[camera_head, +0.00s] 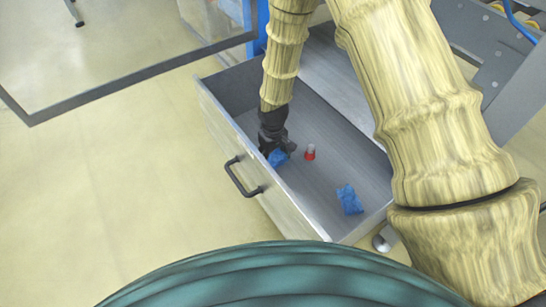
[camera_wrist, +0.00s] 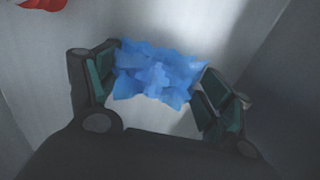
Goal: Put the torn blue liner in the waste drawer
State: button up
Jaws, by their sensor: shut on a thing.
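My gripper (camera_head: 275,147) is down inside the open waste drawer (camera_head: 292,205), near its front wall and left of the middle. It is shut on a crumpled blue liner (camera_head: 278,158). In the wrist view the blue liner (camera_wrist: 158,75) sits between the two fingers of my gripper (camera_wrist: 160,90), with grey drawer surface around it. I cannot tell whether the liner touches the drawer floor. A second crumpled blue piece (camera_head: 349,199) lies on the drawer floor towards the right end, apart from my gripper.
A small red and grey object (camera_head: 310,152) stands in the drawer just right of my gripper; a red part (camera_wrist: 42,3) shows at the wrist view's top left. The drawer has a dark handle (camera_head: 241,177). A dark frame (camera_head: 140,80) stands at left above open floor.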

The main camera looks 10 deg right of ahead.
aim_at(273, 156)
jog(key=o, duration=0.7)
notch_tip(273, 156, up, 12)
jog(key=p, duration=0.6)
jog(key=shift+r+p, duration=0.15)
jog(key=shift+p, duration=0.2)
